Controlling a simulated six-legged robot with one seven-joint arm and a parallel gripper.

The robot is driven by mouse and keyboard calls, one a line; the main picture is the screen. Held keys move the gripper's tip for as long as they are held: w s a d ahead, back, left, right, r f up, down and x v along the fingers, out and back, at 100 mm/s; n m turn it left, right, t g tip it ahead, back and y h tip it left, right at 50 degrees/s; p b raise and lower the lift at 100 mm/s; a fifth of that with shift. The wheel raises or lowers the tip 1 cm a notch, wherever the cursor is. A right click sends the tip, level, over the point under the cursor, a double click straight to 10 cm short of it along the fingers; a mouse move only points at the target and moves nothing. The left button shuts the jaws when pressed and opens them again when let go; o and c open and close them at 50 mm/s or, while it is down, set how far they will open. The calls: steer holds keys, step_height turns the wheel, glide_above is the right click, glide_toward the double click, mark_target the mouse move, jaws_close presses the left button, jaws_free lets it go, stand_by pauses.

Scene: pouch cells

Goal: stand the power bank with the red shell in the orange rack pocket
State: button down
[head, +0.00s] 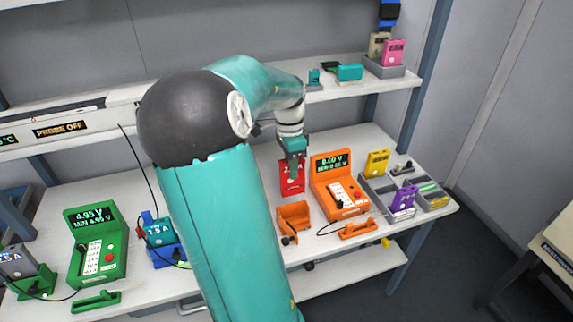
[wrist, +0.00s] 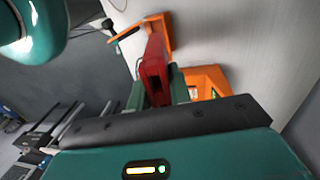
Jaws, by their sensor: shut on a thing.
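The red power bank (head: 291,178) is upright in my gripper (head: 293,150), which is shut on its top part. In the head view it is above and behind the orange rack pocket (head: 293,217), which stands on the bench left of the orange meter. In the wrist view the red power bank (wrist: 154,68) sticks out from between the fingers of my gripper (wrist: 158,88). The orange rack pocket (wrist: 152,28) shows beyond it, partly hidden by the power bank. I cannot tell the exact gap between them.
The orange meter (head: 338,186) stands close on the right, with an orange clamp (head: 358,229) in front. A grey tray (head: 378,200) with yellow and purple packs is farther right. A green meter (head: 95,245) and a blue unit (head: 163,240) stand at left. My arm hides the middle bench.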

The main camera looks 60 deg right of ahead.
mark_target(292, 194)
steer(key=shift+w+a, duration=0.1)
steer(key=shift+w, duration=0.15)
steer(key=shift+s+f, duration=0.2)
steer(key=shift+f, duration=0.05)
step_height(292, 194, down, 2)
steer(key=shift+s+a+f, duration=0.1)
steer(key=shift+s+a, duration=0.05)
steer(key=shift+f, duration=0.6)
steer(key=shift+s+a+f, duration=0.15)
steer(key=shift+f, duration=1.3)
steer(key=shift+s+a+f, duration=0.1)
steer(key=shift+a+f, duration=0.05)
steer(key=shift+f, duration=1.3)
stand_by(0.4)
steer(key=c, duration=1.2)
jaws_free()
